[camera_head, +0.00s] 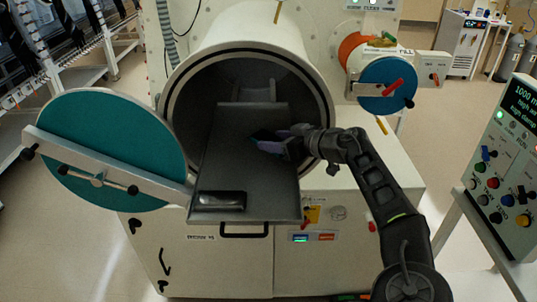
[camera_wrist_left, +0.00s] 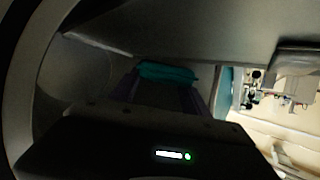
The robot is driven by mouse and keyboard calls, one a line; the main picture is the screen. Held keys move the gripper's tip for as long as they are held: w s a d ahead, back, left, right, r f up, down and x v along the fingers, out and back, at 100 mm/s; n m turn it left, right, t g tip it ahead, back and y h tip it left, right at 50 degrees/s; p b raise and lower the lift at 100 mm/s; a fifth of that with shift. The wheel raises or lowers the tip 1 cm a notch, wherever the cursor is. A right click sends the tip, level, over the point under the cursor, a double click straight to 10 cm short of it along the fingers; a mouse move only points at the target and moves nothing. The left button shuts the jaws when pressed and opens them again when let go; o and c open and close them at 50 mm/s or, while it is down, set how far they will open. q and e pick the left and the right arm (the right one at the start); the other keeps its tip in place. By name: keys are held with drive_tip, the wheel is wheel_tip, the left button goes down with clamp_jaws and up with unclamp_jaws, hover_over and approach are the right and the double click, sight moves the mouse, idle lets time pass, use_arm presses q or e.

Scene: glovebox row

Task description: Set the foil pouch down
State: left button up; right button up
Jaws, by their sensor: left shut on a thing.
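My left gripper (camera_head: 285,143) is over the right side of the dark sliding tray (camera_head: 240,168), at the mouth of the round chamber. It is shut on the foil pouch (camera_head: 262,134), which looks dark and small here. In the left wrist view, a teal end of the pouch (camera_wrist_left: 168,72) shows between the purple fingers (camera_wrist_left: 196,100); the rest is in shadow. I cannot tell whether the pouch touches the tray. My right gripper is not in view.
A dark glossy packet (camera_head: 220,201) lies at the tray's front left. The round teal door (camera_head: 115,140) stands open at left. The tray's middle is clear. A control panel (camera_head: 505,160) stands at right.

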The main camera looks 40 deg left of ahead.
sight(275, 166)
use_arm(q)
drive_tip(key=shift+f, duration=1.25)
drive_tip(key=shift+f, duration=0.1)
wheel_tip(275, 166, down, 3)
drive_tip(key=shift+p, duration=0.6)
drive_tip(key=shift+f, duration=0.3)
drive_tip(key=o, duration=1.6)
drive_tip(key=b+v, duration=0.2)
drive_tip(key=v, duration=1)
drive_tip(key=shift+b, duration=0.4)
